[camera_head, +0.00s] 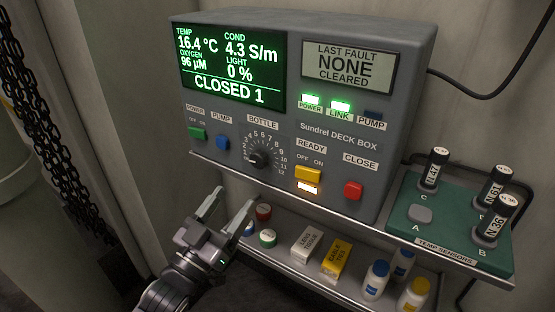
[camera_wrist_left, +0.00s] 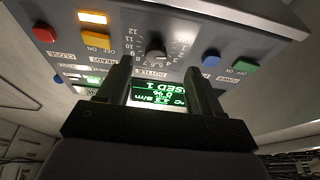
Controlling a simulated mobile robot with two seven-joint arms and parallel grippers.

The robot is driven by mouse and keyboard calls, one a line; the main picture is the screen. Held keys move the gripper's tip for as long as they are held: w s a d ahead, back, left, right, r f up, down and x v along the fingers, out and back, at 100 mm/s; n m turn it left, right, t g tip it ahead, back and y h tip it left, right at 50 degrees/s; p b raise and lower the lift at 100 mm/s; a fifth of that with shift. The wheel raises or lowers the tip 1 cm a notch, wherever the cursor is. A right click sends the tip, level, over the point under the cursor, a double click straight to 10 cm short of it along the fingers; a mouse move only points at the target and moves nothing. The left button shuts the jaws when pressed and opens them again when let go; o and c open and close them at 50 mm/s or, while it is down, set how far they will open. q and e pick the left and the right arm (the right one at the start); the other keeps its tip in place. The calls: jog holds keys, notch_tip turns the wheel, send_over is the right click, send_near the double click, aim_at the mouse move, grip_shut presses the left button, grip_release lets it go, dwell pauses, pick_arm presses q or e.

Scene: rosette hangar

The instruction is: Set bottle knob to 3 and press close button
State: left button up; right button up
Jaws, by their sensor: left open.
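The black bottle knob (camera_head: 258,158) sits at the centre of a numbered dial on the grey deck box; its pointer is too small to read surely. The screen (camera_head: 230,72) reads "CLOSED 1". The red close button (camera_head: 352,190) is at the panel's lower right. My left gripper (camera_head: 234,198) is open and empty, below and left of the knob, apart from the panel. In the left wrist view the knob (camera_wrist_left: 156,52) shows just beyond and between the fingertips (camera_wrist_left: 157,68), and the red button (camera_wrist_left: 44,33) is at far left. My right gripper is not in view.
Close by are a green power switch (camera_head: 197,133), a blue pump button (camera_head: 222,142) and a yellow ready switch (camera_head: 308,174) with a lit lamp below. A shelf (camera_head: 320,272) with small boxes and bottles runs underneath. A green sensor tray (camera_head: 436,226) stands right.

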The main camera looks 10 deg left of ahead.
aim_at(256, 165)
pick_arm(q)
jog(key=shift+s+r+p+x, duration=0.1)
jog(key=shift+r+p+x, duration=0.15)
jog(key=shift+x, duration=1.1)
jog(key=shift+s+r+p+x, duration=0.1)
jog(key=shift+r+x, duration=0.1)
jog(key=shift+x, duration=1.2)
jog(key=shift+s+r+p+x, duration=0.1)
jog(key=shift+r+p+x, duration=0.15)
jog(key=shift+x, duration=1.1)
jog(key=shift+d, duration=0.1)
jog(key=shift+c, duration=0.3)
jog(key=c, duration=1)
